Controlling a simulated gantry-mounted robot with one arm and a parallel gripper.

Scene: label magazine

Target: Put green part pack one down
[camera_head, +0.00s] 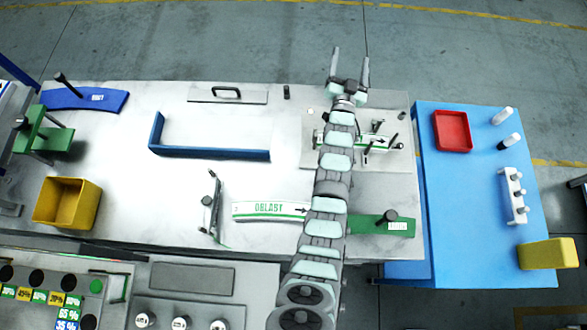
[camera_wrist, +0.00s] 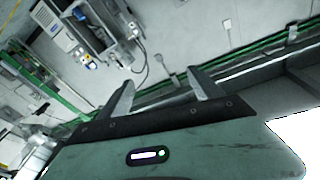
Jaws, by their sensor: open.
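My gripper (camera_head: 350,62) is open and empty in the head view, raised at the table's far edge with its fingers pointing away from the table. In the wrist view my gripper (camera_wrist: 163,88) shows its two fingers apart with nothing between them. A green part with a black handle (camera_head: 45,139) stands at the left edge. A white strip with green edges marked OBLAST (camera_head: 262,210) lies at the front middle. I cannot tell which is pack one.
A blue corner guide (camera_head: 210,153), a blue curved part (camera_head: 88,100) and a yellow bin (camera_head: 67,203) are on the white table. A blue side table (camera_head: 470,220) on the right holds a red tray (camera_head: 453,131). The table's middle is mostly clear.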

